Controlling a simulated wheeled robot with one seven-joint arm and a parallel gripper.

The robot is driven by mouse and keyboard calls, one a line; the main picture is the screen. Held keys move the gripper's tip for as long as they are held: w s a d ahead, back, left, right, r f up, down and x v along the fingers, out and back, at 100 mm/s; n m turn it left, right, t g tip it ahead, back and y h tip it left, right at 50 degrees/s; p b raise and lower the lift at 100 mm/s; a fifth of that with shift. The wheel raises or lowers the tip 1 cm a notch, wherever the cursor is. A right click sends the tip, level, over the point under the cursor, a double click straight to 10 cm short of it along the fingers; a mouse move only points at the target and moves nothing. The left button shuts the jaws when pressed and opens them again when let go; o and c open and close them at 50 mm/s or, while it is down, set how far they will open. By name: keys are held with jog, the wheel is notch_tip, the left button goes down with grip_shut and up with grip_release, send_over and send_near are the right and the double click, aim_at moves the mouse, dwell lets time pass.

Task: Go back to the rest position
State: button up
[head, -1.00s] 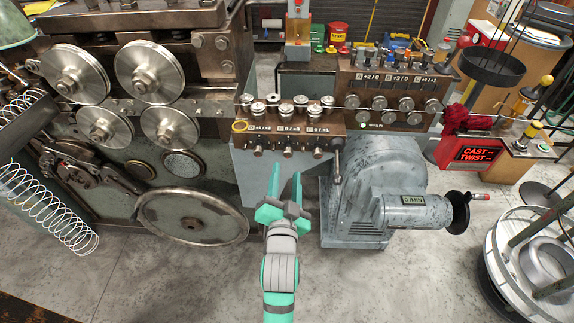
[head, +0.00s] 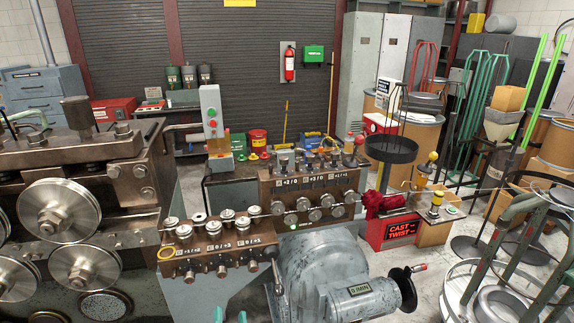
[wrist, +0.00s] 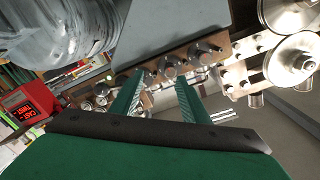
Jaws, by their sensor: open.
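My gripper (wrist: 160,84) shows in the wrist view with its two green fingers apart and nothing between them. Beyond the fingertips is the underside of the brown roller block with its row of knobs (wrist: 171,70); I cannot tell the exact gap. In the head view, only small green tips of my gripper show at the bottom edge, below the front roller block (head: 222,259). The rest of my arm is out of that view.
The coiler with large steel rollers (head: 60,210) stands at left. A grey motor housing (head: 325,265) with a handwheel (head: 404,288) is at centre. A lit red sign (head: 401,230), a black dish stand (head: 390,148) and a round wire-coil stand (head: 455,290) are at right.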

jog(key=s+d+f+n+h, duration=0.1)
jog(key=s+d+f, duration=0.2)
jog(key=s, duration=0.8)
jog(key=s+d+f+n+g+h, duration=0.1)
jog(key=s+d+f+h, duration=0.1)
jog(key=s+d+f, duration=0.2)
jog(key=s+d+f+n+h, duration=0.1)
jog(key=s+d+f, duration=0.3)
jog(key=s, duration=1.4)
jog(key=d, duration=0.4)
jog(key=shift+f+g+h, duration=0.25)
jog(key=shift+g+h, duration=0.05)
jog(key=shift+g, duration=0.1)
